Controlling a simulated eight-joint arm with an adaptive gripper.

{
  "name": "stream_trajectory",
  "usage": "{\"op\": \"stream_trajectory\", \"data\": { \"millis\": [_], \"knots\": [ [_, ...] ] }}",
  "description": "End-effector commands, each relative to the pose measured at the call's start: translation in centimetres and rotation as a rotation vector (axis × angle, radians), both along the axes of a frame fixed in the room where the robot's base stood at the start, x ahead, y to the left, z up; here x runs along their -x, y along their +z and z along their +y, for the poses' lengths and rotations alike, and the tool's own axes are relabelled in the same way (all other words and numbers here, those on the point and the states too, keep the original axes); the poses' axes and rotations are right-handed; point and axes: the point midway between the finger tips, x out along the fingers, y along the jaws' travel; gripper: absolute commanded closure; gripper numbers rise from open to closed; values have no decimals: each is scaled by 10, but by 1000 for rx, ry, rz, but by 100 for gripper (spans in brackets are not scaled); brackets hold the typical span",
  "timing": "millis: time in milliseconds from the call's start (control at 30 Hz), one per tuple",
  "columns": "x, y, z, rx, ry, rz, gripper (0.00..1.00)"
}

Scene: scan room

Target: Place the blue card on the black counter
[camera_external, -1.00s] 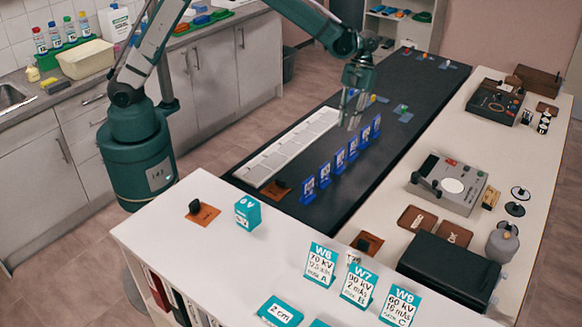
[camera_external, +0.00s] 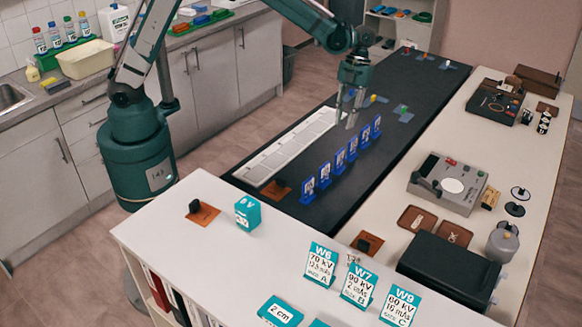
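Several blue cards (camera_external: 340,161) stand upright in a slanting row on the black counter (camera_external: 388,78). Each has a pale face with markings too small to read. My gripper (camera_external: 347,117) hangs over the black counter, pointing down, behind and left of the far end of the row. Its two fingers look apart, with nothing visible between them. Its height above the counter is hard to judge, and it appears clear of the cards. Which blue card the task means cannot be told.
A long white strip (camera_external: 292,143) lies along the counter's left side. Small coloured pieces (camera_external: 403,112) lie beyond the cards. Teal cards (camera_external: 320,264) and a teal block (camera_external: 247,213) stand on the white desk in front. A grey device (camera_external: 447,183) is on the right bench.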

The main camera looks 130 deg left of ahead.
Motion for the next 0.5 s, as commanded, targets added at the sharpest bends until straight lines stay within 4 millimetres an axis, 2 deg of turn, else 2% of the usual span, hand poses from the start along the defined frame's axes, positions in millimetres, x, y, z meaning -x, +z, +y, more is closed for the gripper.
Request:
{"op": "stream_trajectory", "data": {
  "millis": [33,500],
  "knots": [
    [-1,9,-12,-9,17,4,78],
    [7,80,-109,-104,269,26,78]
  ]
}}
